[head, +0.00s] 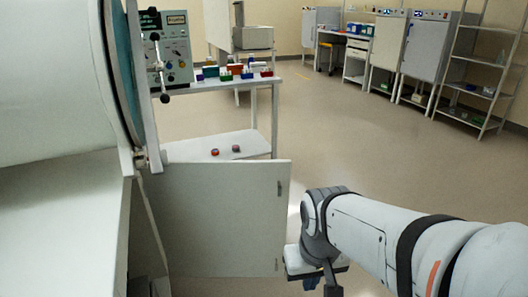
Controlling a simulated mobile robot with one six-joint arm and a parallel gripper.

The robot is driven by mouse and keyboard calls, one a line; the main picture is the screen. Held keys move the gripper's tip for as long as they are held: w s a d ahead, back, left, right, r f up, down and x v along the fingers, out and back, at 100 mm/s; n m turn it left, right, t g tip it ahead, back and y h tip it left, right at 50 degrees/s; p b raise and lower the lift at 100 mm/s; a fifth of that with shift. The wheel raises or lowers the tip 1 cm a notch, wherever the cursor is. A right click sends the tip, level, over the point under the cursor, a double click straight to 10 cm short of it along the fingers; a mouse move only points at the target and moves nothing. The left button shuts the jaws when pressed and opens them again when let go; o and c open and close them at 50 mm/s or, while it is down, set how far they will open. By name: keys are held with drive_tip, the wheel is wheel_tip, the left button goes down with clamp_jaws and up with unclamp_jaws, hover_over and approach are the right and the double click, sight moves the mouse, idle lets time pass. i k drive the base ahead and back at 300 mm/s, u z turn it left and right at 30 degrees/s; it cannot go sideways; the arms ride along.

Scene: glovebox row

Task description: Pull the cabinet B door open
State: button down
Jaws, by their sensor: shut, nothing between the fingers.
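A pale grey cabinet door (225,217) stands swung out from the cabinet (66,235) under the glovebox at the left. It is hinged at its left edge, and the dark interior shows in the gap beside the hinge. Its handle is not visible on the face I see, and no letter B can be read. My gripper (325,280) is low in the head view, just right of the door's free edge, apart from it as far as I can tell. It is shut and empty; its fingertips are partly hidden and cut by the frame's lower edge.
The glovebox's round port ring (122,70) juts out above the cabinet. A white trolley (215,146) with small coloured items stands behind the door. Grey cabinets (425,48) and a shelf rack (478,72) line the far wall. The floor (345,140) between is clear.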

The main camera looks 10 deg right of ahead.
sight(212, 219)
drive_tip(key=z, duration=0.15)
drive_tip(key=i, duration=1)
